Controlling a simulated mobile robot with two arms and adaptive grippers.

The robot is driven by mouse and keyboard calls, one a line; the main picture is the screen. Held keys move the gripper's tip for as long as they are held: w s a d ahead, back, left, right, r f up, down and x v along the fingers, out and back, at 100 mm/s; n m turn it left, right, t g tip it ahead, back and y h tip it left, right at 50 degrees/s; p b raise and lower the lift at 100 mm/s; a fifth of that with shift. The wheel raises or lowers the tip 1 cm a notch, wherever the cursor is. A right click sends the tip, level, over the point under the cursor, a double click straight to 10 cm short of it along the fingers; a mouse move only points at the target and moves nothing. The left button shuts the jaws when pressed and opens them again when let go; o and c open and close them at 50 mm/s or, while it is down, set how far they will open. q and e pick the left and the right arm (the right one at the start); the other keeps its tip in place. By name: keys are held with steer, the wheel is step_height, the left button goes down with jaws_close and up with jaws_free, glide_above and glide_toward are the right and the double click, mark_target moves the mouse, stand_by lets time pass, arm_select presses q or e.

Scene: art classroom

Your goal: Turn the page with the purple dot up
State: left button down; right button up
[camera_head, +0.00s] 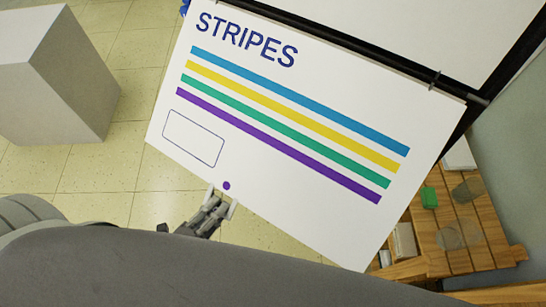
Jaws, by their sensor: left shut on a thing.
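The page (270,150) is a large white sheet headed "STRIPES", with blue, yellow, green and purple stripes and an empty outlined box. It hangs from a dark bar along its top edge and tilts in the picture. The purple dot (227,185) is near its bottom edge. My left gripper (222,201) is at that edge just below the dot, shut on the page. My dark arm covers the bottom of the view. My right gripper is not in view.
A grey-white pedestal (58,80) stands at the upper left. Tiled floor (100,170) is clear between it and the page.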

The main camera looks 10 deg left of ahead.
arm_select(q)
steer(key=s+a+r, duration=0.1)
steer(key=s+r, duration=0.3)
steer(key=r, duration=0.2)
steer(key=shift+a+r, duration=0.2)
steer(key=shift+r, duration=0.1)
steer(key=shift+s, duration=0.1)
stand_by(0.3)
